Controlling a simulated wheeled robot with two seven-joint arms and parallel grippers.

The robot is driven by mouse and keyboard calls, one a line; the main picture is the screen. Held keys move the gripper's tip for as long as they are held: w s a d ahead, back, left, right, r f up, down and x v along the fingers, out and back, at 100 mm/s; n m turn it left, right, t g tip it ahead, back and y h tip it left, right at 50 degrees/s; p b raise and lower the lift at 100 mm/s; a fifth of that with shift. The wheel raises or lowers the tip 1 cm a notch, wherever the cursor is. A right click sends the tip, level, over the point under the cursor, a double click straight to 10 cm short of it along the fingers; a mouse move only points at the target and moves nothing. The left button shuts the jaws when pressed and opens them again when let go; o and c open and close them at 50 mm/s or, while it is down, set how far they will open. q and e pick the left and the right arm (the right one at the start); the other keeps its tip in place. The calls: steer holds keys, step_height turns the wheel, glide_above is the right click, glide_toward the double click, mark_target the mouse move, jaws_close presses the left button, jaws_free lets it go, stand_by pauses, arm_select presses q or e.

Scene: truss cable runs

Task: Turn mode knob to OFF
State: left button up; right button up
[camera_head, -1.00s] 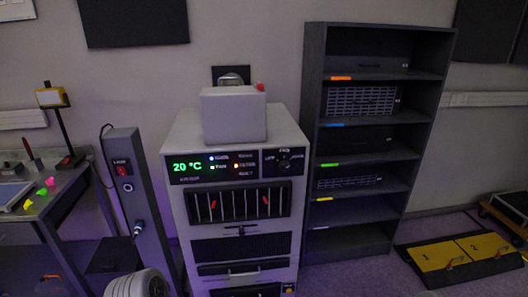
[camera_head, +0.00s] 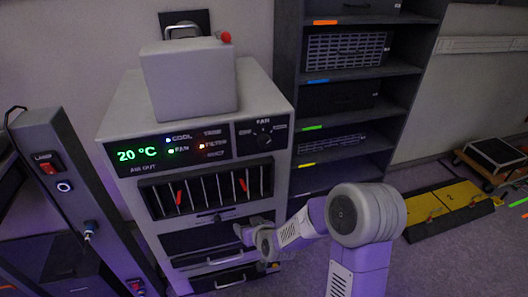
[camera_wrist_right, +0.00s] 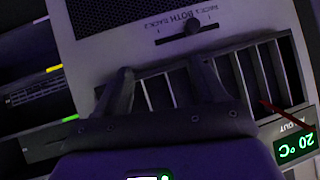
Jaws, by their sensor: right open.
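The mode knob (camera_head: 263,137) is a small dark round knob on the upper right of the air unit's front panel (camera_head: 195,148). Small labels surround it, with what looks like "FAN" above; its exact pointer direction is too small to tell. My right gripper (camera_head: 254,231) is in front of the unit, below the knob and apart from it, near the lower grille. In the wrist view my right gripper (camera_wrist_right: 165,76) is open and empty, its fingers spread before the vertical louvres (camera_wrist_right: 152,92). The knob does not show there. My left gripper is not in view.
A slider (camera_wrist_right: 192,27) sits below the louvres, which carry red tabs (camera_head: 243,185). A green "20 °C" display (camera_head: 137,154) is left of the knob. A dark shelf rack (camera_head: 290,60) stands close on the right, and a post with a red switch (camera_head: 47,167) on the left.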

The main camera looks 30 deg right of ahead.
steer(key=w+d+r+t+h+b, duration=0.15)
steer(key=d+r+t, duration=0.3)
steer(key=r, duration=0.75)
steer(key=t+h, duration=0.2)
steer(key=h, duration=0.1)
glide_toward(266, 145)
steer(key=x, duration=0.2)
steer(key=shift+m, duration=0.3)
steer(key=b+x, duration=0.1)
steer(key=x, duration=0.6)
steer(key=shift+r, duration=0.1)
steer(key=c, duration=1.1)
steer(key=shift+o, duration=0.2)
